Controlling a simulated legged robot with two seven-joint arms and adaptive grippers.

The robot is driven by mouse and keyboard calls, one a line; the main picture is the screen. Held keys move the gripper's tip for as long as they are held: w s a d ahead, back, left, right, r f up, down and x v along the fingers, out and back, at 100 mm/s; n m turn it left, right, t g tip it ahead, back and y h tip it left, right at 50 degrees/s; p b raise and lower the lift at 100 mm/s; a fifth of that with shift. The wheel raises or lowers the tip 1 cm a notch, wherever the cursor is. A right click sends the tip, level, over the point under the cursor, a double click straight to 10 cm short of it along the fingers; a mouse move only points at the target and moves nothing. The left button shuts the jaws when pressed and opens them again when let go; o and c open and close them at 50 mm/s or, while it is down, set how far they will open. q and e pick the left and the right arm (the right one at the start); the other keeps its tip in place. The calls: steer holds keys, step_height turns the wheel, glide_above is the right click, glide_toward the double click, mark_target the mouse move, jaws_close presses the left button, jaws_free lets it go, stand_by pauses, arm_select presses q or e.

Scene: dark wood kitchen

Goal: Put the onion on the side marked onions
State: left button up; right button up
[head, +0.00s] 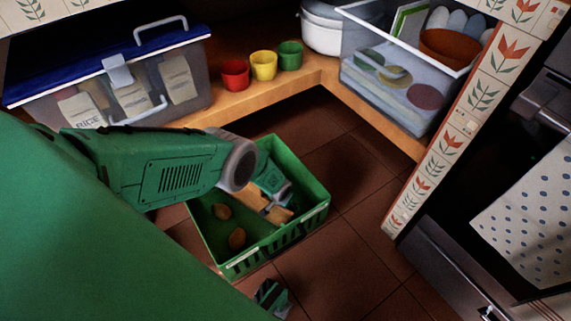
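A green crate (317,214) stands on the tiled floor. A pale wooden strip (256,199), apparently a divider, shows inside it, partly hidden by my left arm. White labels on the crate's front wall are too small to read. My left gripper (278,194) reaches down into the crate, beyond the strip. Its fingertips and anything between them are not clear. A dark green and grey part, apparently my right gripper (271,296), is at the bottom edge, outside the crate.
A wooden shelf (222,112) behind holds a blue-lidded clear bin (190,52) with packets, red (235,74), yellow (263,66) and green cups (290,55), a white pot (321,28) and a clear bin of dishes (385,100). A tiled post (440,145) and oven stand right.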

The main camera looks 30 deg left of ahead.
arm_select(q)
steer(key=o, duration=1.2)
steer(key=shift+s+f, duration=0.35)
steer(key=shift+s, duration=0.2)
steer(key=shift+r, duration=0.45)
steer(key=p+v, duration=0.2)
steer(key=v, duration=0.2)
steer(key=p+v, duration=0.3)
steer(key=v, duration=0.1)
steer(key=p+v, duration=0.3)
steer(key=v, duration=0.1)
steer(key=shift+w+r, duration=0.25)
steer(key=shift+w, duration=0.1)
